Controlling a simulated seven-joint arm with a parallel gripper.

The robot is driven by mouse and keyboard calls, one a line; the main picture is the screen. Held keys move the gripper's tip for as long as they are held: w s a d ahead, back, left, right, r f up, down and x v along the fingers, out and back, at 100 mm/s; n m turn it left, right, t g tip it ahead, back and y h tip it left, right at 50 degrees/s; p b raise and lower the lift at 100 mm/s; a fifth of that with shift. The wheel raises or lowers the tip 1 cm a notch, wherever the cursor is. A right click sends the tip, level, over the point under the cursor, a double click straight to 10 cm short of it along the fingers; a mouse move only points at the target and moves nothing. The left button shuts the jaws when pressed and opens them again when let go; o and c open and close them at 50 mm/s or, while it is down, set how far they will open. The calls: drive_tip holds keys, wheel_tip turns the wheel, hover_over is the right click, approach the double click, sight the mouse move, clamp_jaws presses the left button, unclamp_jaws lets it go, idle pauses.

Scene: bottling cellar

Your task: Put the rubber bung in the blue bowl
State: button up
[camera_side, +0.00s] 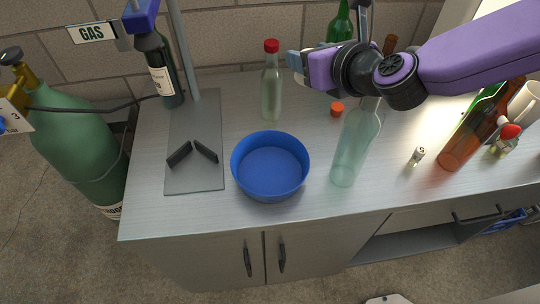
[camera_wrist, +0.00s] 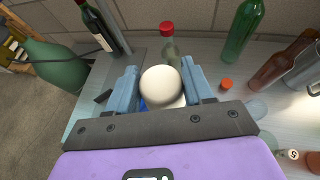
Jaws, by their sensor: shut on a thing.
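The blue bowl (camera_side: 270,192) stands upright on the metal bench, and its inside looks empty in the side view. My gripper (camera_side: 299,66) is raised above the bench, above and behind the bowl in that picture. In the wrist view its two blue-grey fingers (camera_wrist: 160,88) are shut on a round, cream-white piece that I take to be the rubber bung (camera_wrist: 161,84). The bung is mostly hidden by the gripper in the side view.
A clear red-capped bottle (camera_side: 271,90) stands behind the bowl, and a tall clear bottle (camera_side: 346,160) to its right. A grey plate (camera_side: 193,130) with two black blocks lies left. An orange cap (camera_side: 337,110) lies behind. An amber bottle (camera_side: 457,146) stands farther right.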

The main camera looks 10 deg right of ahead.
drive_tip(key=shift+s+a+f, duration=0.2)
drive_tip(key=shift+s+a, duration=0.25)
drive_tip(key=shift+a, duration=0.2)
wheel_tip(320, 180, down, 22)
drive_tip(key=shift+d, duration=0.15)
drive_tip(key=shift+w+f, duration=0.1)
drive_tip(key=shift+f, duration=0.55)
drive_tip(key=o, duration=1.1)
drive_tip(key=v, duration=0.8)
drive_tip(key=r+v, duration=0.1)
drive_tip(key=v, duration=0.3)
drive_tip(key=shift+d+r, duration=0.1)
drive_tip(key=shift+d, duration=0.05)
